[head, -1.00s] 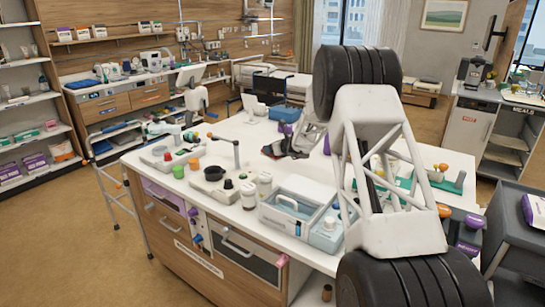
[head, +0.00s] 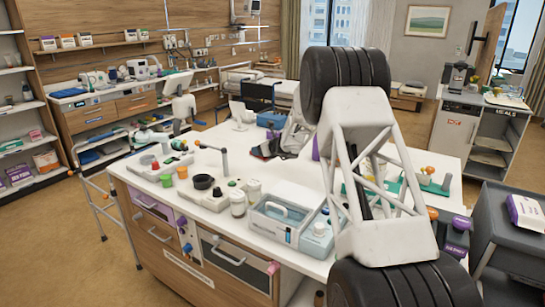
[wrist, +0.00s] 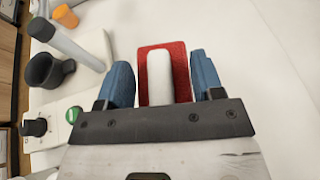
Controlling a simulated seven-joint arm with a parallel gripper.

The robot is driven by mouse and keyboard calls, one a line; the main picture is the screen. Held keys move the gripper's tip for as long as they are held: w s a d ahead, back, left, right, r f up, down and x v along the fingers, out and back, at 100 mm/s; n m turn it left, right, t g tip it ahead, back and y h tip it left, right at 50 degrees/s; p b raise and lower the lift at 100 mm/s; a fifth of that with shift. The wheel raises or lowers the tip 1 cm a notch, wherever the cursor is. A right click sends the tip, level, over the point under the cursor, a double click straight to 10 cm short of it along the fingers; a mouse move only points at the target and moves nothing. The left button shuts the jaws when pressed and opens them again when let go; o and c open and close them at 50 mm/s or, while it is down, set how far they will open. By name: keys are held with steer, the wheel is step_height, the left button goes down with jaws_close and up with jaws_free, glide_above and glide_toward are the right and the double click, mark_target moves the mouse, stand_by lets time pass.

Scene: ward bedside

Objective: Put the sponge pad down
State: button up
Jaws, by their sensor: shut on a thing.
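The sponge pad (wrist: 181,54) is red with a raised white strip along its middle. It sits between the two blue fingers of my gripper (wrist: 163,82) in the wrist view, with a finger against each side. My gripper is shut on it. In the head view my gripper (head: 268,149) is small and dark, low over the far left part of the white table (head: 220,137). My own arm fills the right foreground there. I cannot tell whether the pad touches the table.
A grey post (wrist: 70,42), a black cup (wrist: 47,71) and an orange cup (wrist: 66,16) stand left of the pad. The table right of the pad is bare in the wrist view. A pale blue open box (head: 285,222) stands near the front edge.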

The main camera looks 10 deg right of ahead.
steer(key=s+d+m+t+h, duration=0.1)
steer(key=s+d+m+h, duration=0.2)
steer(key=d, duration=0.8)
steer(key=s+d+m+t+h, duration=0.1)
steer(key=s+d+m+h, duration=0.2)
steer(key=s+d, duration=0.5)
steer(key=d+h, duration=0.1)
steer(key=d, duration=0.2)
steer(key=shift+s+d+r+m, duration=0.15)
steer(key=shift+d+m, duration=0.15)
steer(key=shift+f, duration=3.15)
steer(key=shift+f, duration=0.1)
steer(key=shift+f, duration=1.8)
steer(key=o, duration=0.9)
steer(key=shift+f, duration=0.1)
